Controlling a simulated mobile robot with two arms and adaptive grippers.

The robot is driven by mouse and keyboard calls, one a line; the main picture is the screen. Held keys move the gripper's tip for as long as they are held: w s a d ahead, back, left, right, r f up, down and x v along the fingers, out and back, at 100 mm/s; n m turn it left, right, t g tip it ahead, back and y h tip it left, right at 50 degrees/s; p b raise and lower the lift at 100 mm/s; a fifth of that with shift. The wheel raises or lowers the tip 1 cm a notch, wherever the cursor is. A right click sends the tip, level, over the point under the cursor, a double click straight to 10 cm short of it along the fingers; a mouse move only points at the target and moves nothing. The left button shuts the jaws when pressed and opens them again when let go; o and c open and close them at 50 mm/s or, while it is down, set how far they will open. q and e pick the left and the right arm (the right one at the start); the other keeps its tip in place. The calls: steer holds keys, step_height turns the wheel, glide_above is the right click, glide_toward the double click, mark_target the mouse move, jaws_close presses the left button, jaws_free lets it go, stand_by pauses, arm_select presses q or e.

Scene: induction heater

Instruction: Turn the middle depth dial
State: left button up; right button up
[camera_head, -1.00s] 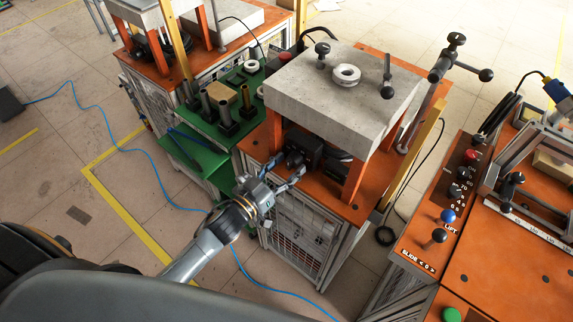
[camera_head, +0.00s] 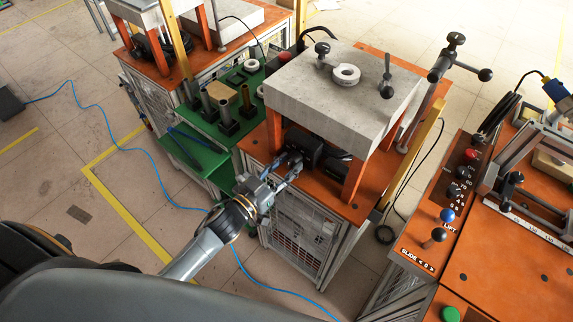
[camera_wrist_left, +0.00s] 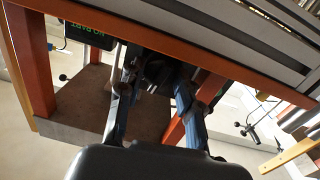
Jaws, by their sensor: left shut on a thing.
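The black dial (camera_head: 291,158) sits on the front of a black unit (camera_head: 312,149) under the thick grey slab of the middle station. My left gripper (camera_head: 283,174) is at this dial with its fingers on either side of it, shut on it. The left wrist view shows the two fingers (camera_wrist_left: 153,98) and dark parts of the dial (camera_wrist_left: 157,68) between them. The dial's face and any marks are hidden or too small to read. My right gripper is in neither view.
The grey slab (camera_head: 325,103) stands on orange legs over the orange tabletop (camera_head: 257,141). A green stand (camera_head: 209,130) with dark cylinders is to the left. An orange control panel (camera_head: 427,228) with knobs is to the right. A blue hose (camera_head: 120,147) lies on the floor.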

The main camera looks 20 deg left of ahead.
arm_select(q)
steer(key=m, duration=0.6)
steer(key=shift+p, duration=0.35)
steer(key=m, duration=0.5)
stand_by(0.4)
steer(key=o, duration=1.1)
steer(key=shift+o, duration=0.2)
steer(key=shift+s, duration=0.1)
steer(key=shift+s+a+f+y, duration=0.1)
steer(key=shift+s+y, duration=0.15)
steer(key=shift+y, duration=0.05)
steer(key=v, duration=0.7)
steer(key=shift+r, duration=0.3)
steer(key=shift+a, duration=0.1)
